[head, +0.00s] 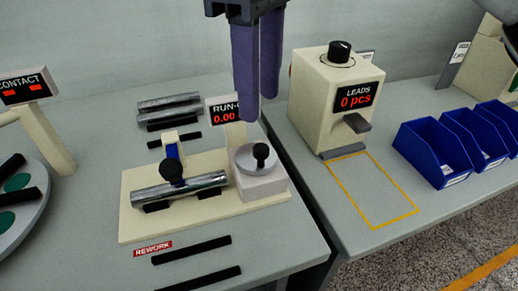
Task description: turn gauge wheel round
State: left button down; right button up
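The gauge wheel (244,162) is a silvery disc with an upright black knob (261,152) near its right side. It lies on a pale block at the right end of the cream gauge base (220,216). A shiny spindle (195,189) lies on black rests left of the wheel, below a black ball knob (172,169). My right gripper (259,110) points down from the top, above and behind the wheel. Its two purple fingers are apart, one nearer the camera, with nothing seen between them. It does not touch the wheel. My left gripper is out of view.
A run-out display (221,115) reading 0.00, partly hidden by a finger, stands behind the wheel. Shiny spindles (168,104) lie at the back. Black bars (192,250) lie in front by a REWORK label. A cream LEADS dispenser (316,105) and blue bins (432,152) stand right.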

aim_at(259, 146)
jog(key=shift+w+f, duration=0.15)
jog(key=shift+f, duration=0.4)
notch_tip(259, 146, down, 10)
jog(key=shift+r+b, duration=0.15)
jog(key=shift+b, duration=0.8)
grip_shut()
